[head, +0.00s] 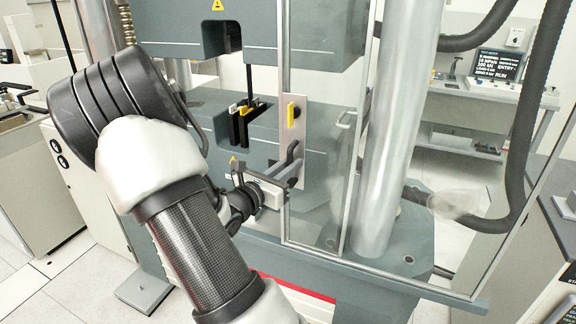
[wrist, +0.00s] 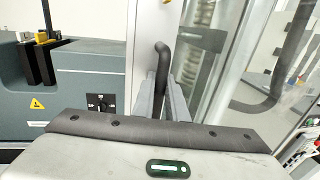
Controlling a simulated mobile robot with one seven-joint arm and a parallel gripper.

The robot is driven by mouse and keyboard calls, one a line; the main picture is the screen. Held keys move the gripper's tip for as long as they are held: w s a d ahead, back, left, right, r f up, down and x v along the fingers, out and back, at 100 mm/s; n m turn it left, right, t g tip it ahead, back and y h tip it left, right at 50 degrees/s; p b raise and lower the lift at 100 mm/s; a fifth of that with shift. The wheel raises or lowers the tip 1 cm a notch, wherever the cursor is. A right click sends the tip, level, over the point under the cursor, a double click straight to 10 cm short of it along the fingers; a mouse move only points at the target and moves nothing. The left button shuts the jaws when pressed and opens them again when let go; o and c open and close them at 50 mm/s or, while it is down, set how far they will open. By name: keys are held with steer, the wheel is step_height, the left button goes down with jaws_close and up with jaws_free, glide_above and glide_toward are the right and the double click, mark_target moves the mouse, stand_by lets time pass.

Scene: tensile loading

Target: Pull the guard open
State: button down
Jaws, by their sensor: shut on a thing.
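The guard (head: 285,60) is a clear panel in a slim metal frame at the front of the testing machine. A pale plate (head: 316,125) on its left edge carries a dark bar handle (head: 296,150). My gripper (head: 293,170) is shut on the handle at its lower part. In the wrist view the upper part of the handle (wrist: 161,52) rises between the two grey fingers of my gripper (wrist: 163,95). The fingers hide the handle's lower part. The machine's front left of the guard's edge is uncovered.
A thick steel column (head: 395,120) stands behind the guard's right side. Dark grips with yellow parts (head: 244,122) sit in the machine on the left. A black hose (head: 530,130) hangs at the right. A console with a screen (head: 498,66) stands at the back right.

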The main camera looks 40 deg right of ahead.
steer(key=shift+s+d, duration=0.2)
steer(key=shift+s, duration=0.35)
steer(key=c, duration=2)
jaws_free()
steer(key=shift+c, duration=0.2)
steer(key=s+a, duration=0.3)
steer(key=a, duration=1.4)
steer(key=shift+s+b, duration=0.2)
steer(key=shift+b, duration=0.25)
